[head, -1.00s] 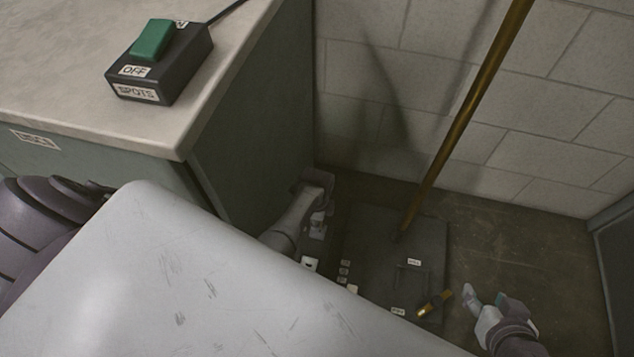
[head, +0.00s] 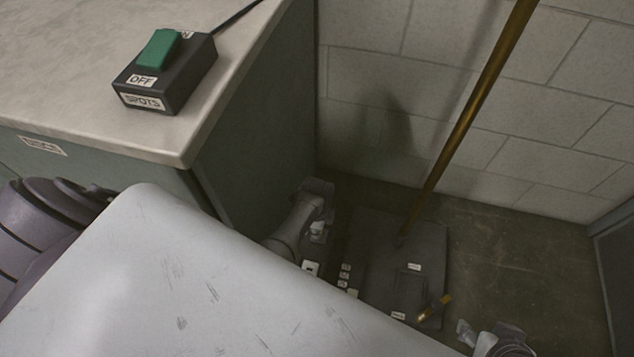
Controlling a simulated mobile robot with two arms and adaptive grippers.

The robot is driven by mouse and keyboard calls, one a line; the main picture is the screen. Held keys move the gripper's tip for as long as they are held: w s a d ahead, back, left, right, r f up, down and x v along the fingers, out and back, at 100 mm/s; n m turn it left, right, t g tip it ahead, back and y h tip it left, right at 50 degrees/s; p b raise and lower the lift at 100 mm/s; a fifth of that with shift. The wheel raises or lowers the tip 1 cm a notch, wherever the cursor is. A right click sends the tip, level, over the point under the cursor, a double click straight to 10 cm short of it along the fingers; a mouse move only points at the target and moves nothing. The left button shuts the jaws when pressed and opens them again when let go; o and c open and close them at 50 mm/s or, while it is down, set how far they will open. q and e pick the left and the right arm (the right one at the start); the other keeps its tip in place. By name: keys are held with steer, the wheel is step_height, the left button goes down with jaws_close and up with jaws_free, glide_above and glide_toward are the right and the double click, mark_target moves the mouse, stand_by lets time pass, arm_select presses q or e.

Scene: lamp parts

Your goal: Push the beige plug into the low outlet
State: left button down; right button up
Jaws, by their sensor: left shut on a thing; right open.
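My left gripper (head: 318,226) is low on the floor side of the cabinet, pointing down, and is shut on a small pale thing that looks like the beige plug (head: 318,231). The fingers and the dim light hide most of it. A small whitish block (head: 310,268) lies just below this gripper; I cannot tell whether it is the low outlet. My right gripper (head: 469,333) is open and empty at the bottom edge, right of the dark base plate.
A dark base plate (head: 430,240) with a brass pole (head: 470,110) stands on the floor; a small brass piece (head: 434,307) lies on it. The cabinet (head: 255,130) carries a switch box (head: 165,80). Floor at right is clear.

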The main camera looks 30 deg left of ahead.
arm_select(q)
steer(key=shift+s+d+r, duration=0.1)
steer(key=shift+s, duration=0.15)
steer(key=s+d+p, duration=0.2)
steer(key=s+p, duration=0.4)
steer(key=s, duration=0.2)
steer(key=shift+s, duration=0.25)
arm_select(e)
step_height(320, 180, down, 12)
steer(key=s+g, duration=0.2)
steer(key=shift+d+r+g, duration=0.15)
steer(key=shift+d+g, duration=0.15)
stand_by(1.3)
arm_select(q)
steer(key=shift+d, duration=0.1)
steer(key=c, duration=1.7)
jaws_free()
jaws_close()
